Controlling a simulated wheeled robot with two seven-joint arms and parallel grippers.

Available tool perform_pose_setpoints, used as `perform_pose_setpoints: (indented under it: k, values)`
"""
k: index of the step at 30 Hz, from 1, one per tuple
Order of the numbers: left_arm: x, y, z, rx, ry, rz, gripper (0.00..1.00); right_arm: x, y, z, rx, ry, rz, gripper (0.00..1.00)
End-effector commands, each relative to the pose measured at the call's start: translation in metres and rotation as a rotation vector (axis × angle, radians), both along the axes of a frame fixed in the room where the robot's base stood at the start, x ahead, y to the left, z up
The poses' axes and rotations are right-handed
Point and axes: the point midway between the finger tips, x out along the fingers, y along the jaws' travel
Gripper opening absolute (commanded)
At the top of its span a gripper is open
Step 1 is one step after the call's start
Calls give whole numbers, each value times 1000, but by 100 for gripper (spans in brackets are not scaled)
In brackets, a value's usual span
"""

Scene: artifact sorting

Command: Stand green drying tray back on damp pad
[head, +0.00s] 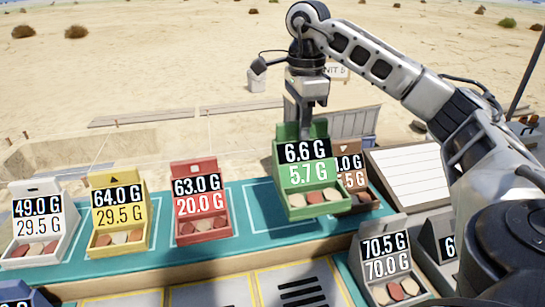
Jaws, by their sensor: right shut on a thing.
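The green drying tray (312,199), with a tall back showing 6.6 G and 5.7 G, holds several reddish and pale pieces. My right gripper (307,119) comes down from above and is shut on the top of the tray's back. The tray is upright over the teal mat (258,225), which looks like the damp pad. I cannot clearly tell whether its base touches the mat. It partly hides a brown tray (357,190) behind it to the right. My left gripper is not in view.
A red tray (201,223), a yellow tray (119,226) and a white tray (37,239) stand left on the mat. A grey tray (391,278) stands at the front right. White-outlined mat space beside the red tray is free.

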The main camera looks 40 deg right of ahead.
Motion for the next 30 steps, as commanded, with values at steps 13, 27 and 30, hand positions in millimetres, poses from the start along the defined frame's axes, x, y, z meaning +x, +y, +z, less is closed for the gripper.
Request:
perform_pose_setpoints:
  k: [13,27,30]
  values:
    - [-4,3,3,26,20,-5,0,74,-2,-55,1,0,1,0]
    - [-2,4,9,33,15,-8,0,91,-4,-98,0,2,2,0]
    - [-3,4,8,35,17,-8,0,91,-4,-107,0,-1,1,0]
